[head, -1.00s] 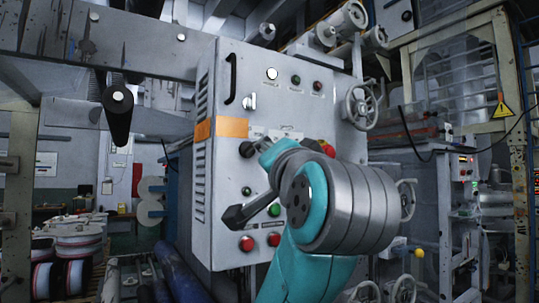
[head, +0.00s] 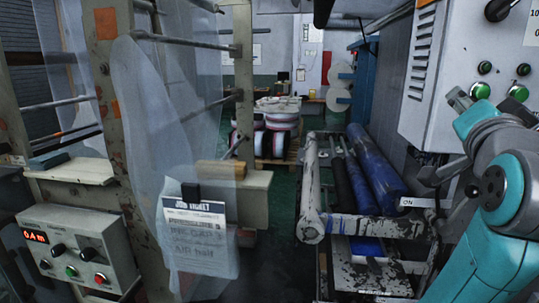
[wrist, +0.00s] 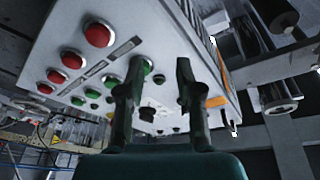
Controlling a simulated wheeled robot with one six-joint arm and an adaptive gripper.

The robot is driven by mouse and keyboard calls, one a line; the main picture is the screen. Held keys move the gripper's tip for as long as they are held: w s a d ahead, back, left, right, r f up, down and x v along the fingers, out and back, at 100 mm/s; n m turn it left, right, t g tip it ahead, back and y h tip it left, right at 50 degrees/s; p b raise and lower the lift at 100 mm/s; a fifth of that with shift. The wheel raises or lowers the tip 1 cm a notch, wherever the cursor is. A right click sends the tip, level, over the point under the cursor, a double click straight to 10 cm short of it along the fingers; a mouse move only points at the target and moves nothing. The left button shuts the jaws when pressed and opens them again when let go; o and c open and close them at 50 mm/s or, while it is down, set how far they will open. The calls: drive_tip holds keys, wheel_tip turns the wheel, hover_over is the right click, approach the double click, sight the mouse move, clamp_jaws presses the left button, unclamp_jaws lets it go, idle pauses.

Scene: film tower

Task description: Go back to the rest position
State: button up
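My gripper (wrist: 160,68) shows in the wrist view with its two dark fingers spread apart and nothing between them. Beyond the fingers is the light grey control panel (wrist: 135,40), with red and green buttons. In the head view my gripper (head: 460,99) is small at the right, in front of the lower left part of the panel (head: 425,125), near a green button (head: 480,91). My teal and grey arm is bent there and hides part of the panel. I cannot tell the exact gap between the fingertips and the panel.
A roller frame with blue rolls (head: 375,175) stands left of my arm. A small control box (head: 80,250) reading 0.4 m, a rusty post (head: 125,140) and hanging clear film with a paper sheet (head: 200,235) are at left. Striped reels (head: 278,120) stand behind; dark floor lies between.

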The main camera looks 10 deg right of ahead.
drive_tip(key=w+a+f+n+y, duration=0.1)
drive_tip(key=w+f, duration=0.1)
drive_tip(key=f, duration=0.4)
drive_tip(key=w+a+f+n+y, duration=0.1)
drive_tip(key=w+f, duration=0.1)
drive_tip(key=f, duration=0.4)
drive_tip(key=s+a+f+n+y, duration=0.1)
drive_tip(key=s+a+f+n, duration=0.15)
drive_tip(key=f, duration=0.75)
drive_tip(key=s+a+f+n+y, duration=0.2)
drive_tip(key=s+a+f, duration=0.1)
drive_tip(key=f, duration=0.7)
drive_tip(key=s+a+f+n+y, duration=0.1)
drive_tip(key=s+a+f+n, duration=0.15)
drive_tip(key=f, duration=0.75)
drive_tip(key=s+a+f+g+y, duration=0.15)
drive_tip(key=s+a+f, duration=0.25)
drive_tip(key=s+f, duration=0.4)
drive_tip(key=s+a+f+n+g+y, duration=0.1)
drive_tip(key=s+a+f+n, duration=0.1)
drive_tip(key=s, duration=1.1)
drive_tip(key=s+a+f+n+y, duration=0.1)
drive_tip(key=s+f, duration=0.3)
drive_tip(key=s, duration=0.9)
drive_tip(key=shift+s+a+n+g, duration=0.25)
drive_tip(key=shift+a+n+g, duration=0.15)
drive_tip(key=shift+a, duration=0.1)
